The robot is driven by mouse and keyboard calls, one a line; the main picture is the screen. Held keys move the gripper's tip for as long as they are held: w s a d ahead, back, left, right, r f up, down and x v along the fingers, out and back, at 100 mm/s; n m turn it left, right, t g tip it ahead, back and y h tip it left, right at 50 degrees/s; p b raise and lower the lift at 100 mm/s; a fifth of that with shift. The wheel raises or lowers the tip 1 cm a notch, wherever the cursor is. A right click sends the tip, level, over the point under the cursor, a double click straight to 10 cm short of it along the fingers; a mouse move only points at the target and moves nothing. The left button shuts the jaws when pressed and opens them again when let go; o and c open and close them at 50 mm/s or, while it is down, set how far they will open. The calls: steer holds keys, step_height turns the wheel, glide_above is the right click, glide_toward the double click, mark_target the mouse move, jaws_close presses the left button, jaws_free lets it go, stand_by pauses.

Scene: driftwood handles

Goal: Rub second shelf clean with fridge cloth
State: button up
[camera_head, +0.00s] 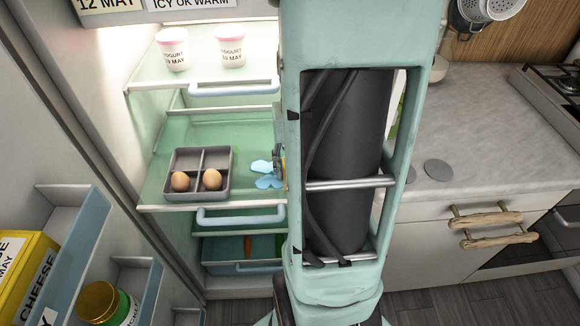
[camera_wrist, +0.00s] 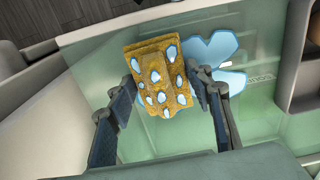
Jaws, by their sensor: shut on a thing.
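My gripper (camera_wrist: 164,84) is shut on the fridge cloth (camera_wrist: 158,75), a folded mustard-yellow cloth with pale blue spots. The second shelf (camera_head: 230,132) is a greenish glass shelf with a light blue front handle; it fills much of the wrist view (camera_wrist: 265,125). A pale blue spill (camera_head: 266,182) lies on its right part. In the wrist view the spill (camera_wrist: 222,48) shows beside and partly behind the cloth. I cannot tell whether the cloth touches the shelf. In the head view my arm hides most of the gripper and the shelf's right end.
A grey divided tray (camera_head: 196,193) with two eggs (camera_head: 212,178) stands on the shelf's left part. Two yogurt cups (camera_head: 173,50) stand on the shelf above. The open door's bins hold a cheese box (camera_head: 22,270) and a jar (camera_head: 100,302). A drawer (camera_head: 240,255) lies below.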

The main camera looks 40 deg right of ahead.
steer(key=shift+s+d, duration=0.7)
steer(key=shift+d, duration=0.3)
steer(key=shift+f, duration=0.1)
